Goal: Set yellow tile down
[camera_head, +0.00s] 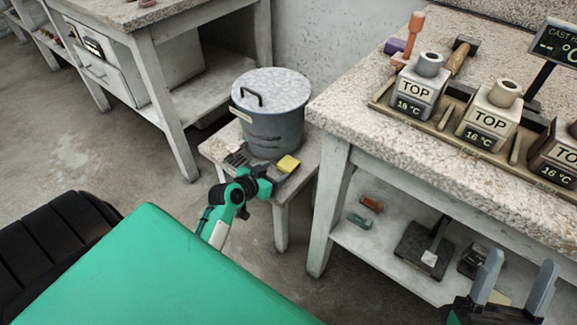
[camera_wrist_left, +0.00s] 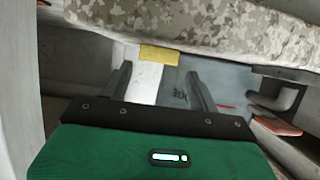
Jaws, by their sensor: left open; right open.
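The yellow tile (camera_head: 288,163) lies on the small low stand (camera_head: 308,150), close to its front right, beside the grey lidded bin. In the left wrist view the yellow tile (camera_wrist_left: 160,54) shows just beyond the fingertips, between their lines, against the speckled surface. My left gripper (camera_head: 262,167) is at the stand's front edge, next to the tile. Its fingers are spread and empty in the left wrist view (camera_wrist_left: 162,78). Whether a finger touches the tile cannot be told. My right gripper (camera_head: 518,270) is open and empty at the lower right, in front of the big bench.
The grey bin (camera_head: 272,112) fills most of the low stand. The stone-topped bench (camera_head: 350,118) at right carries several cubes marked TOP in a wooden rack, and a hammer (camera_head: 461,54). Its lower shelf (camera_head: 375,245) holds small tools. Another bench (camera_head: 150,60) stands behind left.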

